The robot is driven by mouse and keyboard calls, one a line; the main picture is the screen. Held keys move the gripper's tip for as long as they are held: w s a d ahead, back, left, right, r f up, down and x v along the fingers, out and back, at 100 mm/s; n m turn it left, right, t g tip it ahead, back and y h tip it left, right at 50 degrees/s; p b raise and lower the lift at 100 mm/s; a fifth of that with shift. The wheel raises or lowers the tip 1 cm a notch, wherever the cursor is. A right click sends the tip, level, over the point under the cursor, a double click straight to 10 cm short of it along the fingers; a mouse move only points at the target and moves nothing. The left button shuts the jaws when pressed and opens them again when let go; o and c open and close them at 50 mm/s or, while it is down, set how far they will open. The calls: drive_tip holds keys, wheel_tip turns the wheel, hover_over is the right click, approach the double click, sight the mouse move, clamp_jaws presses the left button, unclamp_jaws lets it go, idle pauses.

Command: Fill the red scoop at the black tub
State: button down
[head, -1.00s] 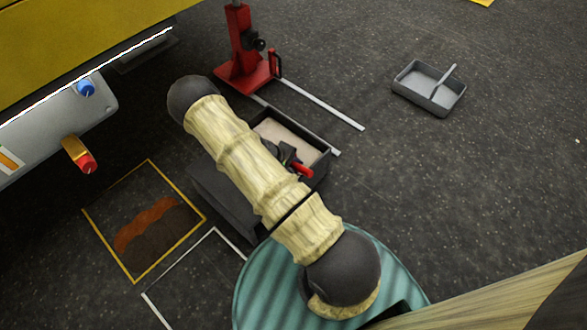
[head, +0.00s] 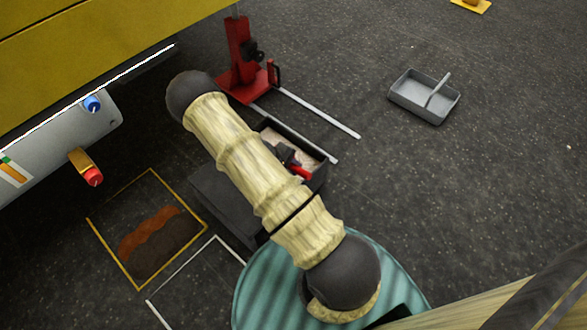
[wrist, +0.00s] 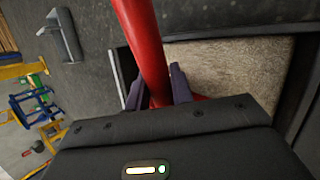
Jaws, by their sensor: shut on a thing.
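The black tub (head: 318,180) stands on the floor beside a dark block and is partly hidden behind my arm. It holds pale grainy material, which also shows as a beige bed (wrist: 225,65) in the wrist view. My gripper (wrist: 157,92) is shut on the red scoop (wrist: 143,40), whose red shaft runs up between the two fingers. In the head view the scoop (head: 300,172) shows only as a small red piece over the tub. The scoop's bowl is hidden, so I cannot tell whether it holds material.
A red jack (head: 240,65) stands behind the tub, with pale rails (head: 315,117) on the floor. A grey tray (head: 420,108) lies at right on open floor. A yellow machine with a grey panel (head: 70,125) overhangs the left. A yellow-framed floor patch (head: 155,240) lies lower left.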

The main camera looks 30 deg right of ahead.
drive_tip(key=shift+w+r+p, duration=0.1)
drive_tip(key=shift+r+p, duration=2.6)
drive_tip(key=shift+r, duration=1.05)
drive_tip(key=shift+w+a+r+n+t+p, duration=0.1)
drive_tip(key=shift+a+r+n+t+p, duration=0.1)
drive_tip(key=shift+a+n+t+p, duration=0.15)
drive_tip(key=w+a+r+n+t+y+p, duration=0.3)
drive_tip(key=w+a+r+n+p, duration=0.1)
drive_tip(key=n, duration=0.5)
drive_tip(key=w+a+r+n+t+y+p, duration=0.4)
drive_tip(key=w+a+r+n, duration=0.2)
drive_tip(key=a+r+n, duration=0.3)
wheel_tip(320, 180, up, 2)
drive_tip(key=shift+w+r, duration=0.15)
drive_tip(key=shift+w, duration=0.15)
drive_tip(key=shift+d+n+t, duration=0.2)
drive_tip(key=shift+n+t, duration=0.05)
